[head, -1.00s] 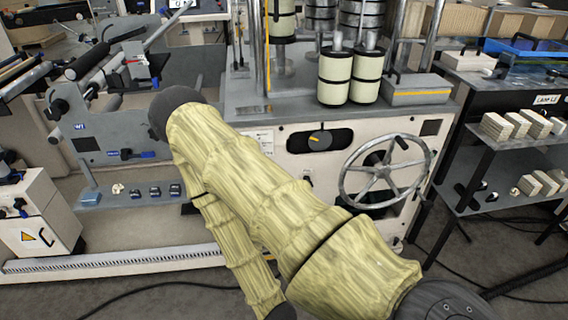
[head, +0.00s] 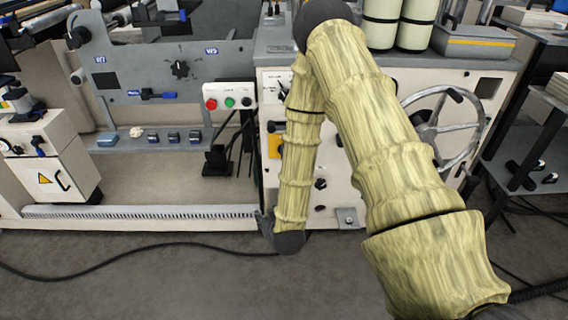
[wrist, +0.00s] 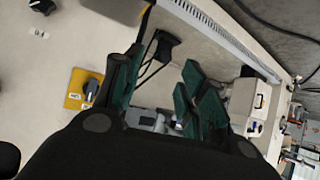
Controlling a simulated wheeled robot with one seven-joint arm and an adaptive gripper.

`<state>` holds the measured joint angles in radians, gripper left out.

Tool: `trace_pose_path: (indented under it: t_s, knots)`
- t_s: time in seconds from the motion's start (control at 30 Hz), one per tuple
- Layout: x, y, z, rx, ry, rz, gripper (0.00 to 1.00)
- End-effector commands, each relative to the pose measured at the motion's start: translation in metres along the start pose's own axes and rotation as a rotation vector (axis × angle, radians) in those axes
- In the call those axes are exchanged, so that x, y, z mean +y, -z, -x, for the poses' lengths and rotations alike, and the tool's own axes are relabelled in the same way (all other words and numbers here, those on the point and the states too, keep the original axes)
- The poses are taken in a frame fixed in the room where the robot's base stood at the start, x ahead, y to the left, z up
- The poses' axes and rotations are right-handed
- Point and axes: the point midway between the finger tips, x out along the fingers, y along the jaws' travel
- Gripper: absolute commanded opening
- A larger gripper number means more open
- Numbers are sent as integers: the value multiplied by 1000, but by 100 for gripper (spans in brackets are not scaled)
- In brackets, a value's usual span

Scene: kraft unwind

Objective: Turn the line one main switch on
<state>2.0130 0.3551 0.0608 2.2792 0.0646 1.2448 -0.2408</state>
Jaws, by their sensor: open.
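A yellow plate with a black rotary knob (wrist: 91,88) is on the pale cabinet face in the wrist view, left of my gripper. Small white labels on the plate are too small to read, so I cannot tell if it is the line one main switch. In the head view a yellow plate (head: 274,146) shows at the cabinet's left edge, partly hidden by my forearm. My gripper (wrist: 160,95) is open and empty, its dark green fingers spread apart, with the knob outside them. In the head view, I cannot make out its fingers at the low end of my forearm.
A control box (head: 229,97) with red, green and black buttons stands left of my forearm. A handwheel (head: 436,130) is on the cabinet to the right. A white rail (head: 140,212) runs low along the machine. A black cable (head: 130,275) lies on the otherwise open floor.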

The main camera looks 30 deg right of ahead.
Motion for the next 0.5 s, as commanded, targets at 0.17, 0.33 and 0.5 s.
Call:
trace_pose_path:
  t_s: [0.17,0.33,0.5]
  knots:
    - [26,34,-42,192,-75,-35,41]
    - [55,73,-63,364,-158,-65,41]
    - [84,103,-71,501,-241,-91,41]
